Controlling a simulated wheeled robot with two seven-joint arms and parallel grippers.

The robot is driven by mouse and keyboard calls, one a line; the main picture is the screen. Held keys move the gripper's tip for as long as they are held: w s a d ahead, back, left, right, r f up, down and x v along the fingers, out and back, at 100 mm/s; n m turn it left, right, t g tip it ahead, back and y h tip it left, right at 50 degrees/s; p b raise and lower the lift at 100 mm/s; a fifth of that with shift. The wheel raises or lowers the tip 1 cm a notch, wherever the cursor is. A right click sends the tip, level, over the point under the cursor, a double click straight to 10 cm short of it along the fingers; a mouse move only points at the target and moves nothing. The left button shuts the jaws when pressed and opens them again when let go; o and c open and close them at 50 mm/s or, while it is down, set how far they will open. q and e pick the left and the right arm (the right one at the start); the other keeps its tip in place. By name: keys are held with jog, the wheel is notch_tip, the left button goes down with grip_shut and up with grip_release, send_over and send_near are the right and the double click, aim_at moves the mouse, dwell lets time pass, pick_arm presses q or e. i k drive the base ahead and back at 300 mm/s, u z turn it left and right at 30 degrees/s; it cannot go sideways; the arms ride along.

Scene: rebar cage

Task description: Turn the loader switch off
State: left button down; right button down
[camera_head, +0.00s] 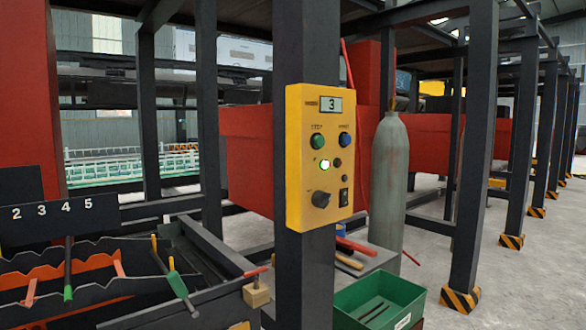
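A yellow control box (321,157) is fixed to a dark upright post in the middle of the head view. Its small display (331,104) reads 3. Below are a green button (317,142) and a blue button (345,140). A round lamp (324,164) glows pale green. A black rotary knob (320,200) sits at the lower left of the panel, its pointer seeming tilted. A small black rocker switch (344,197) is at the lower right. The panel labels are too small to read, so I cannot tell which control is the loader switch. Neither gripper is in view.
A grey gas cylinder (388,190) stands right of the post. A green bin (379,303) is below the box. Dark racks with tools (176,284) fill the lower left. Dark posts with striped feet (460,299) line the right. Open concrete floor (540,270) lies at the right.

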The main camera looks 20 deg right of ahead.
aim_at(320, 199)
jog(key=k, duration=1.25)
jog(key=z, duration=0.75)
jog(key=i, duration=0.9)
jog(key=z, duration=0.3)
